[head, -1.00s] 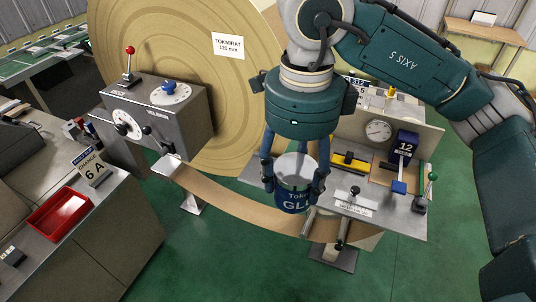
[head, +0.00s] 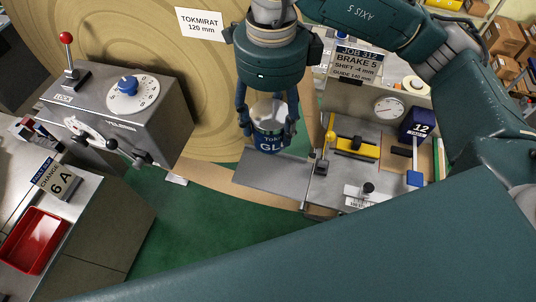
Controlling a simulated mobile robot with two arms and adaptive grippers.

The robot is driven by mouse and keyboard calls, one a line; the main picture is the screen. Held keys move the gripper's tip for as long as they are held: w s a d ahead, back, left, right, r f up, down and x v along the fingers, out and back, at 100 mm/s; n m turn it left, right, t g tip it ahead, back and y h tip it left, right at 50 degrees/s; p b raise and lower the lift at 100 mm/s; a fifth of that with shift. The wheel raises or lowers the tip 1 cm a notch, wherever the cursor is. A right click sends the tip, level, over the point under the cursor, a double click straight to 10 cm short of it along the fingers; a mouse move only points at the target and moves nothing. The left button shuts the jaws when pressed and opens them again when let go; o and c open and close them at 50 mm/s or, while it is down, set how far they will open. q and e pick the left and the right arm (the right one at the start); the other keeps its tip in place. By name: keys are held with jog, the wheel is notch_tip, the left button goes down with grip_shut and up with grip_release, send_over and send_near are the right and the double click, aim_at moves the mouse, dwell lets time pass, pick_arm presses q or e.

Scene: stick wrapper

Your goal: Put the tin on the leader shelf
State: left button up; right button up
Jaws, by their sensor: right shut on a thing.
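The tin (head: 270,141) is blue with a pale top and white lettering, partly readable as "GLU". It is upright in my right gripper (head: 267,125), whose fingers are shut on its two sides. The tin appears at the back edge of a flat grey plate (head: 275,180), which looks like the leader shelf. I cannot tell whether the tin touches the plate. The visible front of the plate is bare. My left gripper is not in view.
A grey control box (head: 125,115) with levers and dials stands left, before a large tan roll (head: 120,30). To the right is a bench with a yellow clamp (head: 355,147), a gauge (head: 389,107) and a blue block (head: 416,125). A red tray (head: 33,240) sits lower left.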

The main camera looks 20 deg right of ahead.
jog(key=f+p, duration=0.1)
jog(key=f, duration=0.4)
jog(key=f+p, duration=0.1)
jog(key=f, duration=0.3)
jog(key=f+p, duration=0.1)
jog(key=f, duration=0.4)
jog(key=shift+w+f, duration=0.25)
jog(key=shift+f, duration=0.05)
jog(key=shift+w+f, duration=0.15)
jog(key=shift+f, duration=0.1)
jog(key=shift+f, duration=0.15)
jog(key=o, duration=1.5)
jog(key=shift+c, duration=0.2)
